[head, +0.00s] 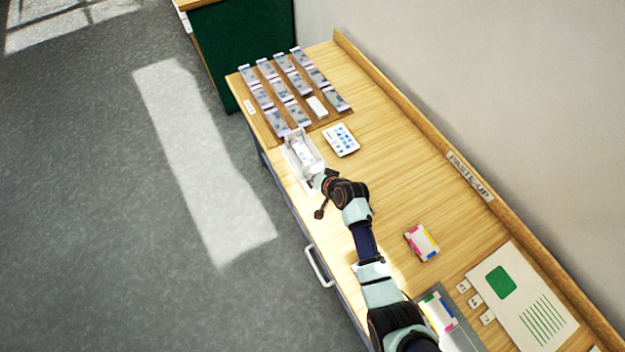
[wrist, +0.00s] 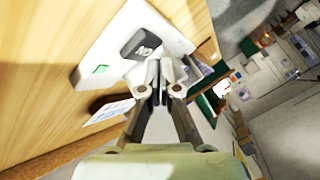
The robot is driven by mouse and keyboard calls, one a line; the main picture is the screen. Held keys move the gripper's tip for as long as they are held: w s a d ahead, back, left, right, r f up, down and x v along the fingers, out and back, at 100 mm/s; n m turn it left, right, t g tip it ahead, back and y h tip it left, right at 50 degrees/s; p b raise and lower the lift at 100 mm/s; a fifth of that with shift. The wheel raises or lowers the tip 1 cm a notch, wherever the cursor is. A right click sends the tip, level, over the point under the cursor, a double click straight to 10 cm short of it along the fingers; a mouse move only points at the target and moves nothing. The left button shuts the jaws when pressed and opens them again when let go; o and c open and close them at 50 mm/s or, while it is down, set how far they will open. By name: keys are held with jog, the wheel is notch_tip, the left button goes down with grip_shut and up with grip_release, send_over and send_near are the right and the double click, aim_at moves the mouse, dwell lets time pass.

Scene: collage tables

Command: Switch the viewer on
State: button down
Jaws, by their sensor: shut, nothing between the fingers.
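The viewer (head: 296,174) is a white box near the table's front-left edge, beside the rack of strips. Its top carries a pale sheet or panel with bluish marks. In the wrist view the viewer (wrist: 120,50) shows a dark grey rocker-like patch (wrist: 143,42) with pale marks and a small green rectangle (wrist: 100,70). My gripper (head: 317,180) is at the viewer's near end. In the wrist view my gripper's fingers (wrist: 158,70) are together and empty, just below the dark patch. I cannot tell whether they touch it.
A rack (head: 290,95) with rows of grey-blue strips stands at the far end. A white card with blue dots (head: 341,140) lies right of the viewer. A colour-edged card (head: 422,243) and a green-printed sheet (head: 520,300) lie nearer.

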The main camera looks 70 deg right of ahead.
notch_tip(320, 180, up, 6)
jog(key=p, duration=0.6)
